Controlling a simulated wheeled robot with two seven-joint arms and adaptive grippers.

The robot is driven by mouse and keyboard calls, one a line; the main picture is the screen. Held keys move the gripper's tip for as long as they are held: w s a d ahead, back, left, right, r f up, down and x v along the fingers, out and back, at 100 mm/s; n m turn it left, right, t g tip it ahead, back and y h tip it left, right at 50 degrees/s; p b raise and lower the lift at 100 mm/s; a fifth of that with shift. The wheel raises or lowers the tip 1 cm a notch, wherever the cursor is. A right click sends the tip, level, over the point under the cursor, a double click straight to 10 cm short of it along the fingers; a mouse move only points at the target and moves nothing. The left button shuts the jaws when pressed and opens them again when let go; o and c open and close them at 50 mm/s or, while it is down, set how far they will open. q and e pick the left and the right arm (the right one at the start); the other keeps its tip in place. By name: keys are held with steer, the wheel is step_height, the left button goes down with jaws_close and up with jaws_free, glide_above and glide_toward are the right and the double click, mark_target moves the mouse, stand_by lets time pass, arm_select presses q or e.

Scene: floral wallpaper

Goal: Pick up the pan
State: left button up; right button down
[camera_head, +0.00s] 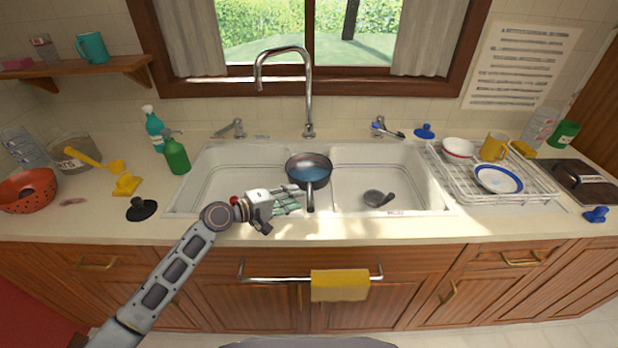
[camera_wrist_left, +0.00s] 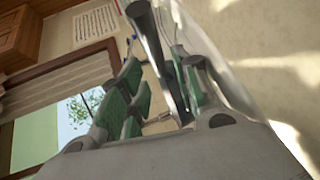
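The pan (camera_head: 311,173) is dark grey with a blue-looking inside. It sits over the divider between the two basins of the white sink (camera_head: 405,155), its handle pointing toward the front. My left gripper (camera_head: 294,201) is just left of the handle, its green-padded fingers pointing right toward it. In the left wrist view, the left gripper (camera_wrist_left: 160,85) is open, and the dark pan handle (camera_wrist_left: 150,38) shows in the gap between the fingers. I cannot tell whether they touch it. The pan's bowl is not clear in that view. My right gripper is not in view.
A tall faucet (camera_head: 308,90) rises behind the pan. A dish rack (camera_head: 535,188) stands at right; green bottles (camera_head: 177,157) and a black stopper (camera_head: 141,209) are at left. A yellow towel (camera_head: 340,286) hangs in front.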

mark_target(307, 193)
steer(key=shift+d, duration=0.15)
arm_select(q)
steer(key=shift+d, duration=0.15)
steer(key=shift+w+d+f, duration=0.15)
steer(key=shift+w+d, duration=0.25)
steer(key=shift+d, duration=0.1)
steer(key=x, duration=0.2)
steer(key=shift+w+d, duration=0.2)
steer(key=shift+d, duration=0.1)
steer(key=shift+w+d+f, duration=0.25)
steer(key=shift+w+d, duration=0.05)
steer(key=shift+d, duration=0.15)
jaws_close()
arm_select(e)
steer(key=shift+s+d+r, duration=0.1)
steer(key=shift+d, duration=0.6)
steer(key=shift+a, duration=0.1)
